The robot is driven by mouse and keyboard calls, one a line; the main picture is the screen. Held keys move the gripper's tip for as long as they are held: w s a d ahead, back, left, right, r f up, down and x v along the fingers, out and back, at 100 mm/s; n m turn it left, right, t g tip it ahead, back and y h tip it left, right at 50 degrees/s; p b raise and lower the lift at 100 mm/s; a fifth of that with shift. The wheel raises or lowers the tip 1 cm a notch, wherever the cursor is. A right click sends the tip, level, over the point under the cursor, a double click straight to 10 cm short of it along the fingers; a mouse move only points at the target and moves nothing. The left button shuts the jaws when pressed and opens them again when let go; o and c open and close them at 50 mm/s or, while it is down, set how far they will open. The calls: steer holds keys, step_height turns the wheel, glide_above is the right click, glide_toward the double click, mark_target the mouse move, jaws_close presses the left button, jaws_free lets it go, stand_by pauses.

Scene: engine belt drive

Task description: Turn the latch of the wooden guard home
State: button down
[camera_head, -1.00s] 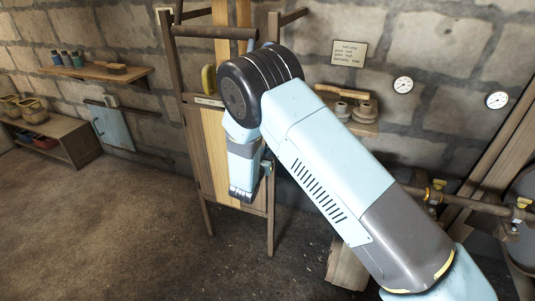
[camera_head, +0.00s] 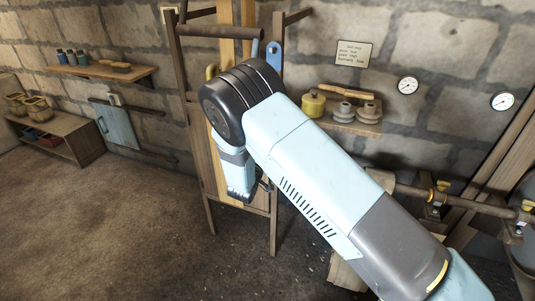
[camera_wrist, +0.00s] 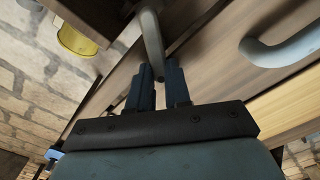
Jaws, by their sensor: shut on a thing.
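The wooden guard (camera_head: 203,155) is a tall plank panel in a dark timber frame, partly hidden behind my arm in the head view. Its planks also fill the right of the wrist view (camera_wrist: 215,65). My gripper (camera_wrist: 160,82) is shut on a bent grey metal bar, which looks like the latch (camera_wrist: 151,35). The bar's lower end lies between the fingertips, close to the planks. A curved grey handle (camera_wrist: 285,50) is fixed to the planks on the right.
A shelf at right of the guard carries a yellow pot (camera_head: 314,103) and grey pulleys (camera_head: 344,112). A shaft (camera_head: 470,202) is at right. Open floor (camera_head: 110,235) lies at left.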

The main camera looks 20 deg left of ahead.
steer(key=n, duration=0.2)
steer(key=f+n, duration=0.1)
steer(key=n, duration=0.1)
steer(key=a+n, duration=0.1)
steer(key=n, duration=0.1)
steer(key=shift+f+n, duration=0.25)
steer(key=shift+n, duration=0.15)
steer(key=shift+s, duration=0.1)
stand_by(0.3)
steer(key=c, duration=1.1)
jaws_free()
steer(key=shift+d, duration=0.1)
steer(key=shift+o, duration=0.2)
steer(key=s+a, duration=0.1)
steer(key=s, duration=1.2)
steer(key=shift+s, duration=0.3)
steer(key=shift+f, duration=0.1)
